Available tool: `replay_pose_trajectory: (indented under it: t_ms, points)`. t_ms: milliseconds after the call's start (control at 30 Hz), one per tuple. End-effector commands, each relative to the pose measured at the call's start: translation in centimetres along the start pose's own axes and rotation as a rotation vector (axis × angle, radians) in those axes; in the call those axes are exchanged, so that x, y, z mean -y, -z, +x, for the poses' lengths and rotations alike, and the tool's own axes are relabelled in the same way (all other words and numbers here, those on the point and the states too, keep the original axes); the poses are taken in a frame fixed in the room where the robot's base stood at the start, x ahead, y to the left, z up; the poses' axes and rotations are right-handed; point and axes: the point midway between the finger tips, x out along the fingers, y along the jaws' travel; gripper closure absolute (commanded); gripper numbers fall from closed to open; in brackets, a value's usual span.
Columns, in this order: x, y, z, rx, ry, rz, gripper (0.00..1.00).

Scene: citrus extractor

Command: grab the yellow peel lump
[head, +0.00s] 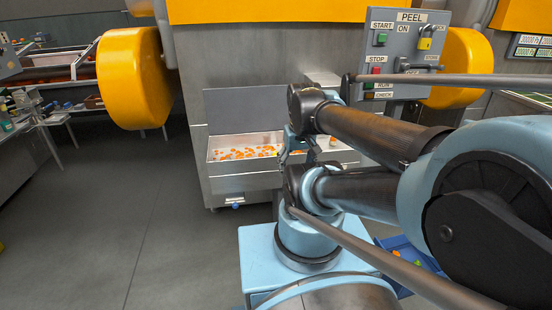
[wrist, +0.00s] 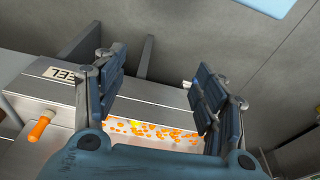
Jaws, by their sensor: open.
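In the wrist view, a small yellow patch (wrist: 135,124), apparently the yellow peel lump, lies among orange peel bits between my fingers, nearer the left one. The peel bits lie in a pale metal tray, whose front wall (head: 240,183) shows in the head view below the machine. My gripper (wrist: 158,85) is open, with empty space between its fingers. In the head view my gripper (head: 298,153) is over the right part of the tray, apart from the bits as far as I can tell. My arm hides part of the tray there.
The grey machine (head: 235,60) rises behind the tray, with a control box (head: 400,50) marked PEEL at upper right. An orange handle (wrist: 39,128) shows at left in the wrist view. A blue bin (head: 386,243) stands at lower right. Floor at left is clear.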

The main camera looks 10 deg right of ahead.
Motion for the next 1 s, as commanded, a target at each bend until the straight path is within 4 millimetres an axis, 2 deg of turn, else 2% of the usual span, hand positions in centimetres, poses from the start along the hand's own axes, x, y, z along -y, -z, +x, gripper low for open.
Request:
replay_pose_trajectory:
  t_ms: [300,500,800,1000]
  points:
    - [-0.1,5.3,-2.6,0.028,0.021,-0.222,0.35]
    - [-0.3,9.3,-3.7,0.044,0.039,-0.39,0.35]
    - [-0.8,15.7,-4.0,0.064,0.075,-0.638,0.35]
    - [-1.4,20.0,-3.3,0.071,0.102,-0.804,0.35]
